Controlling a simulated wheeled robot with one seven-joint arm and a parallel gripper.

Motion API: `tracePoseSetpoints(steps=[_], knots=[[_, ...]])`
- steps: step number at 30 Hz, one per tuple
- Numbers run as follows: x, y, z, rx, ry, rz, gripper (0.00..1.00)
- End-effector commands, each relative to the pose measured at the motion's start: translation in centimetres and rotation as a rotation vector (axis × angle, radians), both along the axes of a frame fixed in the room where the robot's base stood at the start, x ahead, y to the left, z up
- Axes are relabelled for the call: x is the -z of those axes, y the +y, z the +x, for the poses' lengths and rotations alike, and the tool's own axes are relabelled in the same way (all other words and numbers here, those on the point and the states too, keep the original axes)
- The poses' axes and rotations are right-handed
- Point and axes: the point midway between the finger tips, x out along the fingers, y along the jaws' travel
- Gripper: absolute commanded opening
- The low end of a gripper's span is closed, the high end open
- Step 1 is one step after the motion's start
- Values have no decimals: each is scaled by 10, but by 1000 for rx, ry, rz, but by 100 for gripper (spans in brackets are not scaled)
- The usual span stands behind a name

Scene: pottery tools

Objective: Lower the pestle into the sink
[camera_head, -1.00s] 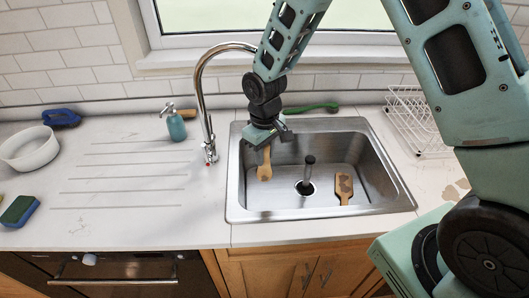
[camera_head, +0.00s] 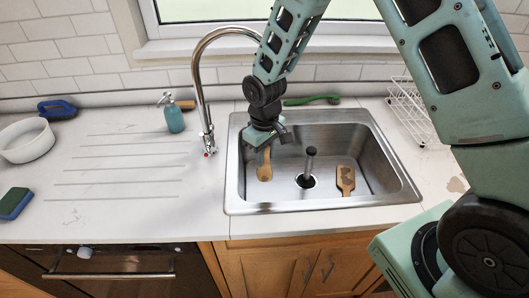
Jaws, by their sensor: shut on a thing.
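My gripper (camera_head: 268,146) hangs over the left half of the steel sink (camera_head: 238,190), pointing down. It is shut on a light wooden piece, which I take to be the pestle (camera_head: 265,169). The pestle hangs upright inside the sink, with its upper end hidden by the gripper. I cannot tell whether its lower end touches the sink's floor.
A dark-topped upright tool (camera_head: 310,160) stands by the drain, right of the pestle. A wooden paddle (camera_head: 346,181) leans at the sink's right. The curved faucet (camera_head: 199,85) rises left of the sink. A green-handled brush (camera_head: 312,100) lies behind it.

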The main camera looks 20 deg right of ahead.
Motion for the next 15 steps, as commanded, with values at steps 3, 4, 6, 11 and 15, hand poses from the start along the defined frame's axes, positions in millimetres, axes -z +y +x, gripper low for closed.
tracePoseSetpoints(steps=[3, 4, 6, 11, 15], knots=[[8, 0, 0, 0, 0, 0, 0], [9, 0, 0, 0, 0, 0, 0], [12, 0, 0, 0, 0, 0, 0], [20, 0, 0, 0, -1, 0, 0], [27, 0, 0, 0, -1, 0, 0]])
